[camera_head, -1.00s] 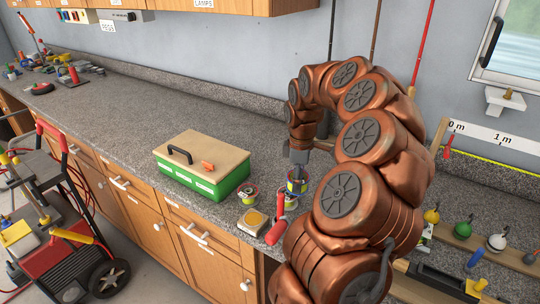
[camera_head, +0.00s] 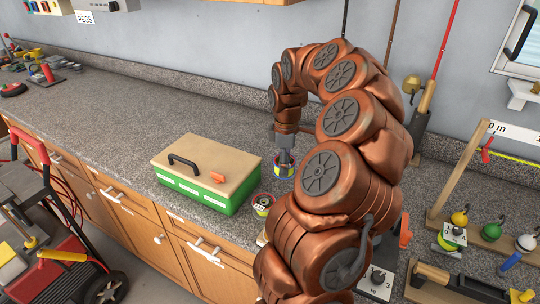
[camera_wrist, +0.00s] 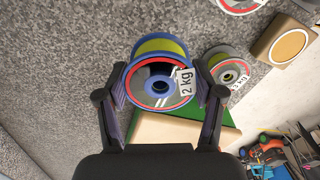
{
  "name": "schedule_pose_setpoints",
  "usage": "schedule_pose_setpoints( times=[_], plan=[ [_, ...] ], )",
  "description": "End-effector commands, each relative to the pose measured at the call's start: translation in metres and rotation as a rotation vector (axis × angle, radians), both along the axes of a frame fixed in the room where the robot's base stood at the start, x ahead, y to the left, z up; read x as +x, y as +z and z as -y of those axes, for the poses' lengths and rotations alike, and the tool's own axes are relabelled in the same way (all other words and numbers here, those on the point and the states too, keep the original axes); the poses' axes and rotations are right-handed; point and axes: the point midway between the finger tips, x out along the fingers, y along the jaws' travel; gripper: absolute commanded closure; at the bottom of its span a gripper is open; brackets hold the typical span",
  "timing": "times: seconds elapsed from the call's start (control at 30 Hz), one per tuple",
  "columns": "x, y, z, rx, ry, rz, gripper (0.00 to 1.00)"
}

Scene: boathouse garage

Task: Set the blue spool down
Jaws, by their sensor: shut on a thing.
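The blue spool (camera_wrist: 158,84), with blue rims, a yellow winding and a "2 kg" tag, is between the two fingers of my gripper (camera_wrist: 159,78) in the wrist view. The fingers are shut on its sides. In the head view the spool (camera_head: 284,169) hangs under my gripper (camera_head: 285,156), just right of the green box, partly hidden by my arm. It is over the grey counter (camera_head: 120,110). I cannot tell whether its underside touches the counter.
A green box (camera_head: 203,194) with a tan lid stands left of the spool. Another spool (camera_head: 263,203), tagged "3 kg" in the wrist view (camera_wrist: 228,72), stands nearer the counter's front edge. The counter is clear behind the box.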

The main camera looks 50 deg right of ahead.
Motion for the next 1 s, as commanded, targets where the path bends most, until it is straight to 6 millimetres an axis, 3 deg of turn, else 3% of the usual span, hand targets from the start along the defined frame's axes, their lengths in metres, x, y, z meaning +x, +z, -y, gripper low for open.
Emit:
schedule_pose_setpoints(
  times=[0.63,1.0],
  plan=[
    [0.004,-0.002,-0.006,0.0,0.019,0.0,0.73],
    [0.004,-0.032,-0.004,0.0,0.016,0.001,0.73]
  ],
)
